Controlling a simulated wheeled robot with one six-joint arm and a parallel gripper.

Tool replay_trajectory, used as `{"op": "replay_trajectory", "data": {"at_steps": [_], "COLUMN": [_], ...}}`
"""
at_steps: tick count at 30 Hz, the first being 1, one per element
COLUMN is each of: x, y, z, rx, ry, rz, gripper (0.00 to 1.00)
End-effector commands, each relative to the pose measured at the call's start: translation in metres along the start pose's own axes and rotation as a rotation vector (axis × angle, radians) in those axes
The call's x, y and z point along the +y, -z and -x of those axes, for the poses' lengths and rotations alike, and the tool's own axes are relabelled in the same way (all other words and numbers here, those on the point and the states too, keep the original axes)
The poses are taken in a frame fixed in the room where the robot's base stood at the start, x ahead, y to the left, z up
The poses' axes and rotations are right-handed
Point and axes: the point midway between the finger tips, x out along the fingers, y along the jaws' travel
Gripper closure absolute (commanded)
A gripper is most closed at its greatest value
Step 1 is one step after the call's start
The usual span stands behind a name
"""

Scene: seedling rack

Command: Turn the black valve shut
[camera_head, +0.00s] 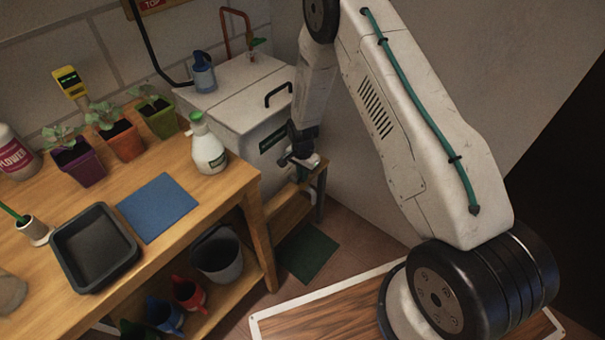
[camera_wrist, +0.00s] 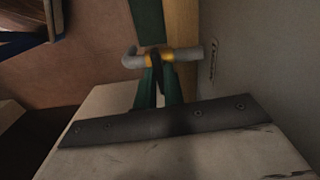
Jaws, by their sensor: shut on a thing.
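In the wrist view, the black valve (camera_wrist: 157,72) is a small dark lever on a brass-coloured fitting of a short grey pipe (camera_wrist: 188,54). The lever points toward my gripper, roughly across the pipe. My gripper (camera_wrist: 158,88) has its two green fingers close on either side of the lever and is shut on it. In the head view my gripper (camera_head: 299,160) is at the front of the white tank (camera_head: 225,105), low near its right corner. The valve is too small and too covered to make out there. The fingers partly hide the lever.
A wooden bench (camera_head: 222,190) with potted seedlings (camera_head: 124,140), a white spray bottle (camera_head: 207,148), a blue mat (camera_head: 157,207) and a black tray (camera_head: 94,248) stands left of my arm. A grey bucket (camera_head: 218,258) is on its lower shelf. A green mat (camera_head: 308,252) lies below the tank.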

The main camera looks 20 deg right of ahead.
Motion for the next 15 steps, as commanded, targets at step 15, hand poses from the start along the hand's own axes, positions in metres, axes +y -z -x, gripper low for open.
{"op": "replay_trajectory", "data": {"at_steps": [15], "x": [-0.0004], "y": [0.0], "z": [0.0004], "rx": [0.0], "ry": [0.001], "rz": [-0.079], "gripper": [1.0]}}
